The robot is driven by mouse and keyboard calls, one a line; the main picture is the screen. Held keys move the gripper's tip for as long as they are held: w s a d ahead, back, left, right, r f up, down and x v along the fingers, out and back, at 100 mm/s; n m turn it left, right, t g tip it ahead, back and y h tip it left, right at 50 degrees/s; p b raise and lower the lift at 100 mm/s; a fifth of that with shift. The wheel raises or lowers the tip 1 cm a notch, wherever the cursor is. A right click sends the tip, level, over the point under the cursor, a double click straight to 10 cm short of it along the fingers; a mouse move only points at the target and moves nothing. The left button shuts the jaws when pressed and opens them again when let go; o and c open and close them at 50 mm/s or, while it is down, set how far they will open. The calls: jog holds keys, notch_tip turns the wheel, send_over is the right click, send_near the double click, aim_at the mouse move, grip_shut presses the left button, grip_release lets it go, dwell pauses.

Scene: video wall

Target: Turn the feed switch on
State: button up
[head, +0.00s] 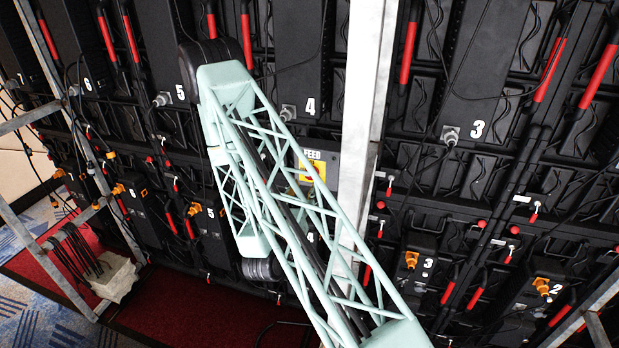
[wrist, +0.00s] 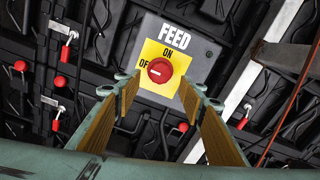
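The feed switch is a red round knob (wrist: 160,70) on a yellow plate (wrist: 179,57) marked ON above and OFF at the left, on a grey box (wrist: 204,45) labelled FEED. The knob's short white mark lies at its left, toward OFF. My gripper (wrist: 160,86) is open in the wrist view, one wooden-looking finger on each side of the knob. A gap shows on both sides, and I cannot tell how far the tips are from the plate. In the head view the FEED box (head: 323,160) is partly hidden behind my arm's pale green lattice, and the gripper cannot be made out.
Black numbered panels (head: 495,75) with red handles and cables surround the switch. A pale metal post (head: 358,120) stands just right of the box. In the wrist view small red-capped levers (wrist: 58,82) are at the left, and an orange cable (wrist: 292,100) hangs at the right.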

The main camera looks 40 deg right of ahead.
jog(key=shift+p+x, duration=0.5)
jog(key=shift+x, duration=2.35)
jog(key=shift+c, duration=0.3)
jog(key=c, duration=0.8)
